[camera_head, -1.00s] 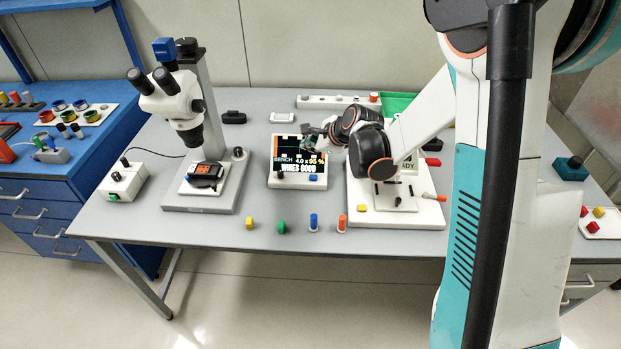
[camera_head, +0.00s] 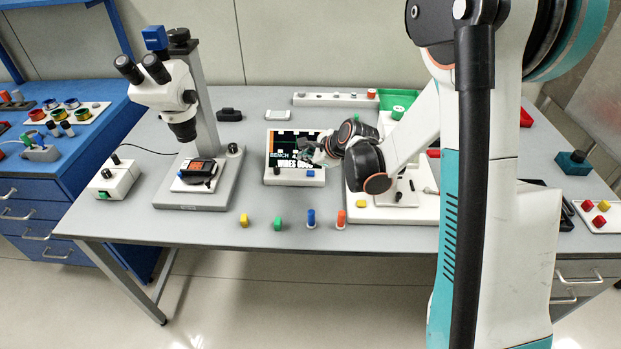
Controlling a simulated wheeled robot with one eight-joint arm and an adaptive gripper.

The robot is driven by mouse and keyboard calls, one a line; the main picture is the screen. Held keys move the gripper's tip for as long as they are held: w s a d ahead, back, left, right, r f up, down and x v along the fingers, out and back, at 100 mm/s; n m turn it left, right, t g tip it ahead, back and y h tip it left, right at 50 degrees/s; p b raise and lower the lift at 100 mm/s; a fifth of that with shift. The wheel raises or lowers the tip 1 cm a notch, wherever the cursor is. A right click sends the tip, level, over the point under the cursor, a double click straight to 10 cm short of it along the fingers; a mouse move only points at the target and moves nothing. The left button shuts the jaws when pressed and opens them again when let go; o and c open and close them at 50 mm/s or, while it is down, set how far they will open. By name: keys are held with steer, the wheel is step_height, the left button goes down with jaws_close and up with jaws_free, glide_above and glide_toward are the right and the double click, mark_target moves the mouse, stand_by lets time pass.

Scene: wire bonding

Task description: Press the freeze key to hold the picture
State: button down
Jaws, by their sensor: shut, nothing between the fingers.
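The display unit (camera_head: 268,150) stands mid-bench, a white-framed box with a dark screen of text and coloured blocks. Its front ledge carries a black knob (camera_head: 277,171) and a small blue key (camera_head: 310,173). No label for freeze is readable on them. My gripper (camera_head: 305,151) is shut and empty. It reaches in from the right, in front of the screen and above the blue key, apparently apart from it. The gripper and wrist cover the right part of the screen.
A microscope (camera_head: 165,90) on a grey stand is to the left, with a white control box (camera_head: 114,180) beside it. Small coloured pegs, such as a blue one (camera_head: 311,218), line the front edge. A white base plate (camera_head: 418,210) lies under my arm.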

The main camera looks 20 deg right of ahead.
steer(key=shift+f+b, duration=0.55)
steer(key=shift+f, duration=0.5)
stand_by(0.6)
steer(key=shift+f+b, duration=0.4)
steer(key=shift+f+b, duration=0.4)
stand_by(0.6)
steer(key=shift+r, duration=0.1)
steer(key=shift+r+p, duration=0.5)
steer(key=shift+r, duration=0.25)
steer(key=shift+r, duration=0.15)
steer(key=shift+r+p, duration=1.65)
steer(key=shift+r, duration=0.7)
